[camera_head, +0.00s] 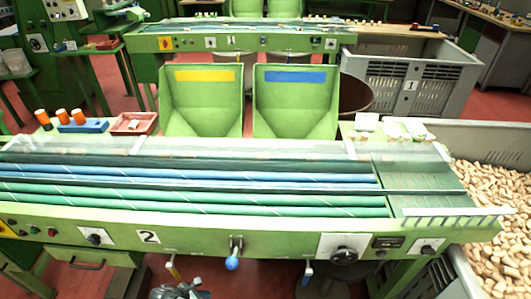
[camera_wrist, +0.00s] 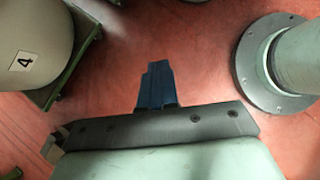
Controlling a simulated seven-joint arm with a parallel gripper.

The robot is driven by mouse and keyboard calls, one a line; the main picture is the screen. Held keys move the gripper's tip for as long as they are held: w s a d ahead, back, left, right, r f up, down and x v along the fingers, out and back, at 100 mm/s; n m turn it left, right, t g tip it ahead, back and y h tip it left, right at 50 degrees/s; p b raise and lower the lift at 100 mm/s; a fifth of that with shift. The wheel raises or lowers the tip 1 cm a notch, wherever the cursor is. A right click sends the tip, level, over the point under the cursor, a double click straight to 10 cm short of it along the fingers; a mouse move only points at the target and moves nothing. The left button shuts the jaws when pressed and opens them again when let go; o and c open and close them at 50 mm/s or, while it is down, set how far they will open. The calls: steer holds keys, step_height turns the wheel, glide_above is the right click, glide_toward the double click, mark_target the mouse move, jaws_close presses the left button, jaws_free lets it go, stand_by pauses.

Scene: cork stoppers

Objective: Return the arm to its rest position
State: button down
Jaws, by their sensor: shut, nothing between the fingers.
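My gripper (camera_wrist: 158,72) shows in the wrist view as dark blue fingers pressed together, with nothing between them. It hangs over bare red floor (camera_wrist: 150,35), apart from any object. In the head view, part of my arm shows at the bottom edge, below the front of the green sorting machine (camera_head: 190,237); the fingers cannot be made out there.
Loose cork stoppers (camera_head: 500,215) fill a grey bin at the right. Two green chutes (camera_head: 200,100) (camera_head: 295,100) stand behind the machine. A blue-knobbed lever (camera_head: 232,263) sticks out in front. The wrist view shows a rounded container marked 4 (camera_wrist: 35,35) and a round pedestal base (camera_wrist: 262,85).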

steer(key=d+f+m+g, duration=0.3)
steer(key=d+m, duration=0.2)
steer(key=d, duration=0.6)
steer(key=d+f+m+g, duration=0.2)
steer(key=d+f+m, duration=0.15)
steer(key=d, duration=0.75)
steer(key=s+d+m+g+y, duration=0.3)
steer(key=s+d+m, duration=0.3)
steer(key=d+m, duration=0.3)
steer(key=s+d+f+m+g+y, duration=0.1)
steer(key=s+d+m+g+y, duration=0.1)
steer(key=s+d+m, duration=0.5)
steer(key=shift+s+d+m+g+y, duration=0.15)
steer(key=shift+d+m+g+y, duration=0.25)
steer(key=shift+d+m+g, duration=0.75)
steer(key=shift+d+t, duration=0.2)
steer(key=shift+t, duration=0.05)
